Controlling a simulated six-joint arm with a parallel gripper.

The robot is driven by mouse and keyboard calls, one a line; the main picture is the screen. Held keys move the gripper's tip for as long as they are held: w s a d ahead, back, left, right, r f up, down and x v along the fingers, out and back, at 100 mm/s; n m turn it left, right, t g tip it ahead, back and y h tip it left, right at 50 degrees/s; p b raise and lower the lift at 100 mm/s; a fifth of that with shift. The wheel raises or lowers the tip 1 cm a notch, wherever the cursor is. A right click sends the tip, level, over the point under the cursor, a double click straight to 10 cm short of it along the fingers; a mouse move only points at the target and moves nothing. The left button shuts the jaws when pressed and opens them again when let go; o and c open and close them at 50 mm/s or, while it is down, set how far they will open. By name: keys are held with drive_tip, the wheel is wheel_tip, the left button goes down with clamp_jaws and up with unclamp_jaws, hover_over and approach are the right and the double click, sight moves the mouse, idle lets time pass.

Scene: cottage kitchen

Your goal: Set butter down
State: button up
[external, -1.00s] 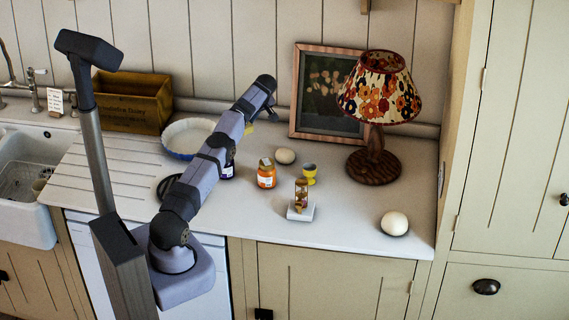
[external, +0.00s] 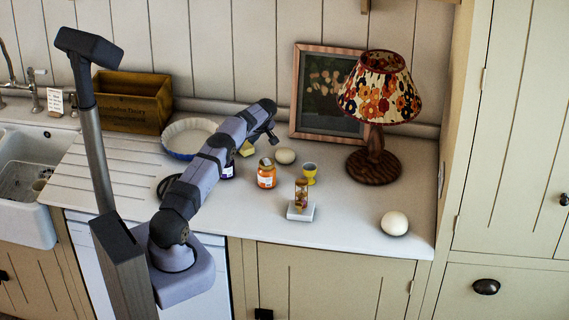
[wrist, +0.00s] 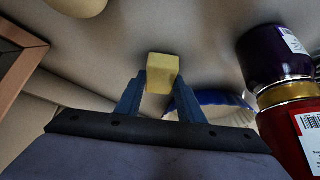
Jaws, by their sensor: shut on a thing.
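The butter (wrist: 162,74) is a small pale yellow block. In the wrist view my gripper (wrist: 161,84) has a finger on each side of it and is shut on it. In the external view the butter (external: 248,149) shows just below my forearm, low over the counter (external: 345,213), behind the orange jar and left of the egg. I cannot tell whether it touches the counter. My arm hides the gripper's fingers in that view.
A picture frame (external: 297,95) leans on the wall behind.

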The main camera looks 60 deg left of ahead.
drive_tip(key=shift+f+b, duration=0.25)
drive_tip(key=shift+b, duration=0.05)
drive_tip(key=o, duration=1.2)
drive_tip(key=shift+r, duration=0.1)
drive_tip(key=shift+r, duration=0.2)
drive_tip(key=b+v, duration=0.3)
drive_tip(key=v, duration=0.9)
